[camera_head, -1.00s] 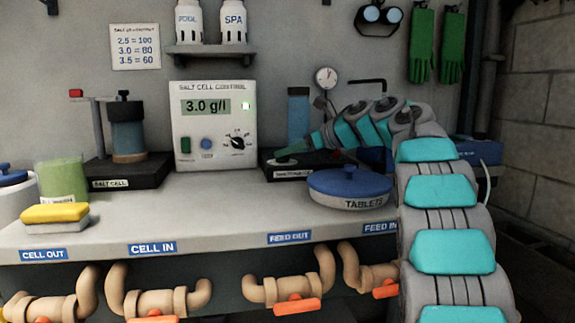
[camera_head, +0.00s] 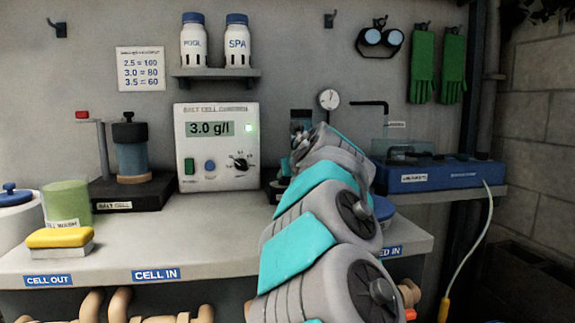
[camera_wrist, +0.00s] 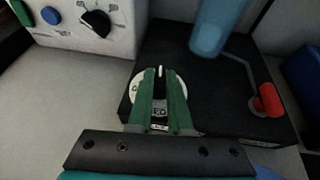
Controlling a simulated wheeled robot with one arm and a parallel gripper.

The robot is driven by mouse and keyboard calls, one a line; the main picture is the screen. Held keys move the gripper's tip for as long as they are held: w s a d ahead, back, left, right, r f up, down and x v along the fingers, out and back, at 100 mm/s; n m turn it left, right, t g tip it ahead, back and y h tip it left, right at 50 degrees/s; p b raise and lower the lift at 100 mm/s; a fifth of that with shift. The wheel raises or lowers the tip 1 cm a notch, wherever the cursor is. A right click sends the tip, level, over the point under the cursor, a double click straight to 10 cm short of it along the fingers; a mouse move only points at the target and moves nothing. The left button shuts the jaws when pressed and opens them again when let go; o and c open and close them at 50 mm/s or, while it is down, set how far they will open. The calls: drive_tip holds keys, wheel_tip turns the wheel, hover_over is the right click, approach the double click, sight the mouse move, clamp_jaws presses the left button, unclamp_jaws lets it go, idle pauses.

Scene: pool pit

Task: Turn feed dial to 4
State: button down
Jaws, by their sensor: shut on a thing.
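The feed dial shows in the wrist view as a round pale plate (camera_wrist: 136,86) with a small knob, on top of a black unit (camera_wrist: 222,72). My gripper (camera_wrist: 160,84) comes down over it, its two green fingers closed on the knob. A white pointer tip shows between the fingertips, pointing away from my wrist. The fingers cover most of the dial's numbers, so its setting cannot be read. In the head view my arm hides the dial and gripper. The salt cell control box (camera_head: 217,172) reads 3.0 g/l with a green light.
A wall chart (camera_head: 141,70) lists 2.5 = 100, 3.0 = 80, 3.5 = 60. On the black unit stand a blue cylinder (camera_wrist: 213,28) and a red-ended lever (camera_wrist: 268,100), right of my fingers. The control box's black knob (camera_wrist: 96,22) is up left.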

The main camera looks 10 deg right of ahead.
drive_tip(key=shift+a+r+m+h+p, duration=0.1)
drive_tip(key=shift+m+h+p, duration=0.6)
drive_tip(key=shift+m+h, duration=0.45)
drive_tip(key=shift+a+r+m+h+p, duration=0.1)
drive_tip(key=shift+m+h+p, duration=0.55)
drive_tip(key=shift+m+h, duration=0.45)
drive_tip(key=shift+w+a+m+g+h, duration=0.1)
drive_tip(key=shift+m+g+h, duration=0.45)
drive_tip(key=shift+h, duration=0.7)
drive_tip(key=shift+a+m+g+h, duration=0.25)
drive_tip(key=shift+m+h, duration=0.35)
drive_tip(key=shift+m, duration=0.2)
drive_tip(key=c, duration=0.8)
unclamp_jaws()
drive_tip(key=shift+d+f, duration=0.1)
drive_tip(key=shift+f, duration=0.05)
drive_tip(key=shift+c, duration=0.2)
drive_tip(key=v, duration=0.7)
drive_tip(key=shift+s, duration=0.35)
